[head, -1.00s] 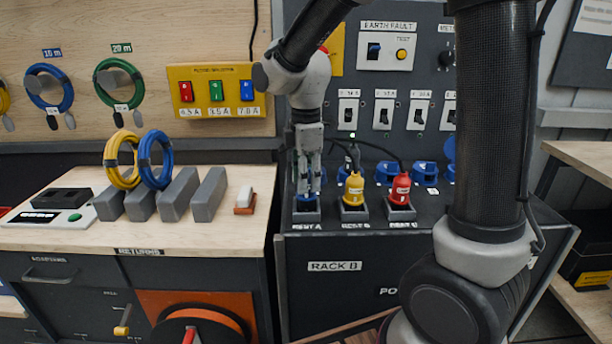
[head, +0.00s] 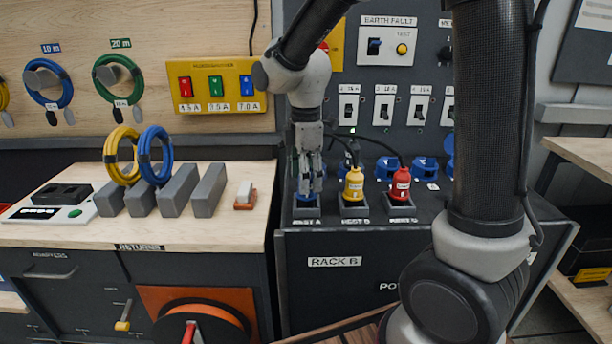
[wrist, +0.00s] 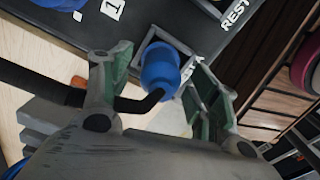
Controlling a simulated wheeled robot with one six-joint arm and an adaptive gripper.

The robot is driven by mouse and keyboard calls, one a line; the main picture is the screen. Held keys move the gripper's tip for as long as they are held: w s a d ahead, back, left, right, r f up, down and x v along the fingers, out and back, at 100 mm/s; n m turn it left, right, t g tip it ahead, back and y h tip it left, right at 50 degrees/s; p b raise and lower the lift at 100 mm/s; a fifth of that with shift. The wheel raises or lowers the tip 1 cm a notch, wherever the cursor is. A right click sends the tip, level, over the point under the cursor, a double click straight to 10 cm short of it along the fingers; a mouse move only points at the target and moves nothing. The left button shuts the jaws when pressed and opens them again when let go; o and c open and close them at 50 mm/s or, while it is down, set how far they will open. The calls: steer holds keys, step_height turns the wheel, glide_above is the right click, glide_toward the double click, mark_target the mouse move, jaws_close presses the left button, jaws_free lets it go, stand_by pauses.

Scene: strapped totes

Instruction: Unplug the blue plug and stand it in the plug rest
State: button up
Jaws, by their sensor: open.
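The blue plug (wrist: 160,68) shows in the wrist view with a black cable (wrist: 135,103) at its near end. It stands in the grey square frame of the plug rest (wrist: 187,47). In the head view that rest (head: 306,212) is the left one of three on the rack top, and my gripper largely hides the plug. My gripper (head: 311,189) points down over this rest. In the wrist view its fingers (wrist: 158,64) are spread, one on each side of the plug, with a visible gap on the left.
A yellow plug (head: 353,186) and a red plug (head: 400,184) stand in the rests to the right, their cables close by. Blue sockets (head: 425,168) line the panel behind. Grey blocks (head: 208,190) stand on the wooden bench (head: 215,230) to the left.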

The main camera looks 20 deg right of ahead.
steer(key=r+m, duration=0.1)
steer(key=r, duration=0.2)
steer(key=r+m, duration=0.2)
steer(key=r, duration=0.1)
steer(key=s+r+m, duration=0.1)
steer(key=r+m, duration=0.1)
steer(key=r, duration=0.1)
steer(key=shift+s+d+r, duration=0.1)
steer(key=shift+d+r, duration=0.2)
steer(key=shift+r, duration=0.05)
steer(key=s+d+m+t, duration=0.4)
steer(key=s+d+m, duration=0.8)
steer(key=s, duration=0.5)
steer(key=shift+s+d+r, duration=0.4)
steer(key=shift+d, duration=0.75)
